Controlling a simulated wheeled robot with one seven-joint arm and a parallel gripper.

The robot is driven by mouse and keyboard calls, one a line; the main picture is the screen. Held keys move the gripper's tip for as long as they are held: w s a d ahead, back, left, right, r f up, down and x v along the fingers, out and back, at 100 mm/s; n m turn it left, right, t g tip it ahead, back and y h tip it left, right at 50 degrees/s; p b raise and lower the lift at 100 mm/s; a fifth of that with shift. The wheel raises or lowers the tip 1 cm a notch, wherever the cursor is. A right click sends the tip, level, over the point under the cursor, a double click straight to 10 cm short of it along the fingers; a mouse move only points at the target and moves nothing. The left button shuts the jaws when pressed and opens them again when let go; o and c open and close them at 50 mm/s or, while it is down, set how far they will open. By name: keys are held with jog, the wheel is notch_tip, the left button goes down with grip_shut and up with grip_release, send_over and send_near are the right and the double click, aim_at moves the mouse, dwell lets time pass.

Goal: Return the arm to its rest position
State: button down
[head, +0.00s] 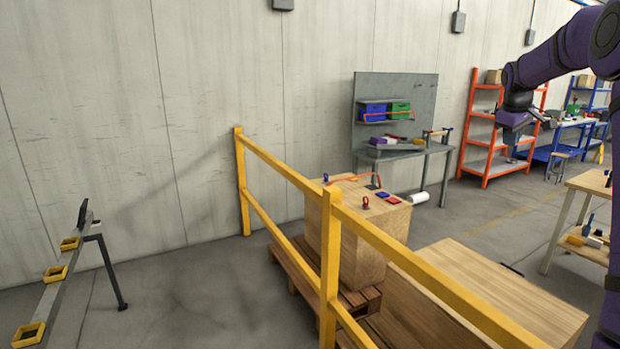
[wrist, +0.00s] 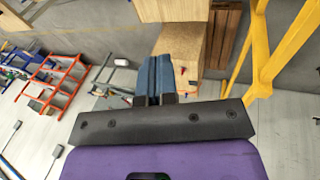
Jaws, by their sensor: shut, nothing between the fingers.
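My purple arm comes in from the right edge of the head view, bent at the elbow. My gripper (head: 529,135) hangs in the air at the upper right, in front of the orange shelf. In the wrist view my gripper (wrist: 154,78) shows two blue-grey fingers side by side, shut with nothing between them. It touches nothing that I can see. Small red and blue screw jacks (head: 366,202) stand on a wooden crate (head: 382,255) behind the yellow railing.
A yellow railing (head: 331,262) crosses the middle. A wooden box top (head: 490,290) lies to its right. A grey workbench (head: 408,150), an orange shelf (head: 485,140) and a wooden table (head: 592,182) stand further right. The air around my gripper looks clear.

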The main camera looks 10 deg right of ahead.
jog(key=s+a+r+m+t, duration=0.1)
jog(key=s+a+r, duration=0.3)
jog(key=s+a, duration=0.65)
jog(key=s+a+r+m+t, duration=0.1)
jog(key=s+a+r, duration=0.45)
jog(key=a, duration=0.85)
jog(key=s+a+f+y, duration=0.1)
jog(key=s+a+f, duration=0.2)
jog(key=s, duration=0.5)
jog(key=s+a+f+m+y, duration=0.1)
jog(key=s+a+f, duration=0.3)
jog(key=s, duration=0.5)
jog(key=s+a+f+y, duration=0.1)
jog(key=s+a+f, duration=0.3)
jog(key=s, duration=0.5)
jog(key=shift+a+m+t, duration=0.3)
jog(key=shift+a, duration=0.45)
